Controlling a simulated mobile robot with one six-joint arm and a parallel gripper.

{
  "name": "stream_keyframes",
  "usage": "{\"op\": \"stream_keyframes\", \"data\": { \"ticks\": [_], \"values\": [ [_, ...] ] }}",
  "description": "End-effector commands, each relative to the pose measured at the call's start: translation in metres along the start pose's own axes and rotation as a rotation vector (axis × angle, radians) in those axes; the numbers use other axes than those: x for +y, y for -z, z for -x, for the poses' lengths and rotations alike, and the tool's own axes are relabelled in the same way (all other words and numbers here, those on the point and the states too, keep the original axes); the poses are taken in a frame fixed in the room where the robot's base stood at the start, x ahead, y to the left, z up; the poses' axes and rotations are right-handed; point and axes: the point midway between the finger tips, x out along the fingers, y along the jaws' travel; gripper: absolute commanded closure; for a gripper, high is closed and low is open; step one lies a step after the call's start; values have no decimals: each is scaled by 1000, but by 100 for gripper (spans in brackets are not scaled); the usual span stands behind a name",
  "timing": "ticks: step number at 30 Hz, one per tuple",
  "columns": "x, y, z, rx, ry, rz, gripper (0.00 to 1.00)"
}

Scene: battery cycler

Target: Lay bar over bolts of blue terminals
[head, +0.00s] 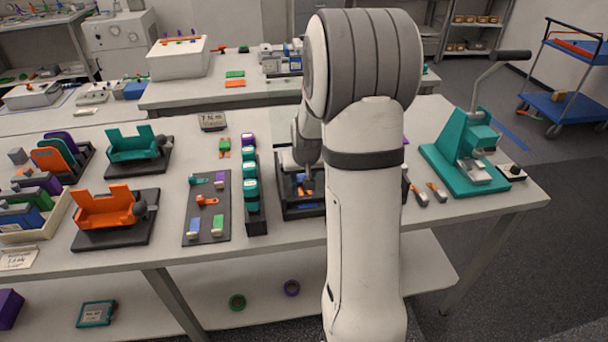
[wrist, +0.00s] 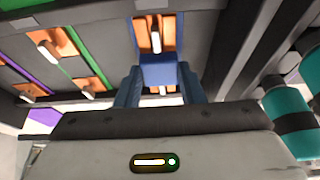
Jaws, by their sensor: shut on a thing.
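My gripper (wrist: 159,80) is shut on a bar with a blue middle (wrist: 160,74). Copper shows at the bar's far end (wrist: 144,32) and, low between the fingers, at its near end. A pale bolt (wrist: 156,42) shows at the far copper end and another at the near end. I cannot tell whether the bar rests fully down over them. In the head view, my gripper (head: 306,187) is low over a dark tray (head: 305,212) on the bench, and my arm hides much of it. The blue terminals are not clearly seen beneath the bar.
In the wrist view, copper tabs with pale bolts (wrist: 88,88) lie left, beside green and purple strips. Teal cylinders (wrist: 292,108) stand right. In the head view, a teal row (head: 251,185) is left of the tray, and a teal press (head: 466,150) stands right.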

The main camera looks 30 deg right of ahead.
Motion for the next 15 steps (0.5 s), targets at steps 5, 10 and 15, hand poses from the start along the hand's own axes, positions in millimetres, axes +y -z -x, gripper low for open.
{"op": "stream_keyframes", "data": {
  "ticks": [5,10,15],
  "values": [
    [0,-1,-3,1,0,0,91],
    [0,-1,-3,1,0,-1,91],
    [0,-1,-3,1,0,-1,61]
  ]
}}
